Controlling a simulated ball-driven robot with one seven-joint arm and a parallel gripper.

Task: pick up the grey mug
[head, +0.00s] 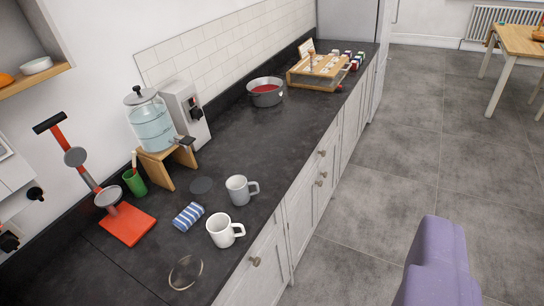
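The grey mug (237,190) stands upright on the dark worktop (235,140), its handle pointing right. It is close to the worktop's front edge. A white mug (221,231) stands just in front of it, slightly left and nearer to me, also with its handle to the right. The two mugs look apart. I see no gripper fingers in this view, so I cannot tell what my gripper holds.
A glass dispenser (152,122) stands behind on a wooden stand. A purple object (440,262) is at lower right.

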